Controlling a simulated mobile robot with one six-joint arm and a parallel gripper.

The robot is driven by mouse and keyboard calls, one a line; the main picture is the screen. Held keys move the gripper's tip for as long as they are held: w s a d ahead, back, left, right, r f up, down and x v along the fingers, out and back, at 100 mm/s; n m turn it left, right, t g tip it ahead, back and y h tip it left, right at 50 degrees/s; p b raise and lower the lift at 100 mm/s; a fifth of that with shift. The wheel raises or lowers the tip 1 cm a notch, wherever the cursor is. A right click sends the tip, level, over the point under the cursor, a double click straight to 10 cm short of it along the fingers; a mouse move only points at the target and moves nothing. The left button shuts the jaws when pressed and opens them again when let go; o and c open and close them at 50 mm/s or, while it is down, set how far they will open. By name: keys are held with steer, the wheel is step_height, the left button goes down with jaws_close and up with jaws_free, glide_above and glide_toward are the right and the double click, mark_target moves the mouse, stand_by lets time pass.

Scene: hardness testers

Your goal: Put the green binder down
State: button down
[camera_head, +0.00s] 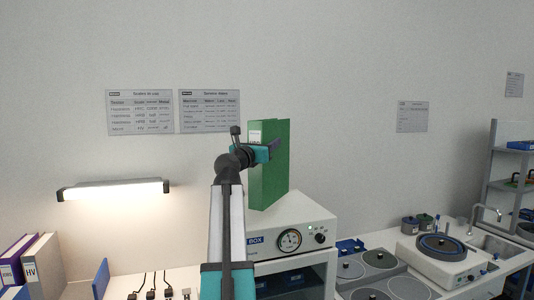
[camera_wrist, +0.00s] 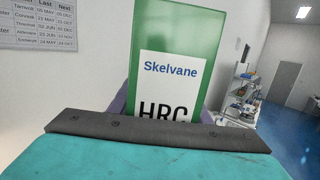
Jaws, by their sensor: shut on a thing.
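The green binder (camera_head: 270,165) stands upright in the head view, its lower end at the top of a white box-shaped instrument (camera_head: 262,238). I cannot tell whether it rests on that top or is just above it. My gripper (camera_head: 273,148) is shut on the binder at its upper part. In the wrist view the binder (camera_wrist: 205,35) fills the middle, with a white spine label (camera_wrist: 168,85) reading "Skelvane" and "HRC". Parts of the fingers (camera_wrist: 122,100) show on both sides of the binder; the gripper body hides its lower part.
Purple and grey binders (camera_head: 38,262) stand at the far left of the bench, near a blue divider (camera_head: 101,278). A lit lamp (camera_head: 113,189) is on the wall. To the right are polishing discs (camera_head: 380,259), a grinder (camera_head: 440,247), a sink (camera_head: 497,245) and a shelf rack (camera_head: 508,160).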

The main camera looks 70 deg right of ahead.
steer(key=shift+f+p, duration=0.65)
steer(key=shift+f, duration=1.05)
steer(key=c, duration=1)
jaws_free()
steer(key=shift+f, duration=0.1)
steer(key=a+b, duration=0.1)
steer(key=a, duration=0.3)
steer(key=a+f+b, duration=0.1)
steer(key=a, duration=0.3)
steer(key=w+a+b, duration=0.1)
steer(key=a, duration=0.3)
steer(key=shift+f, duration=0.25)
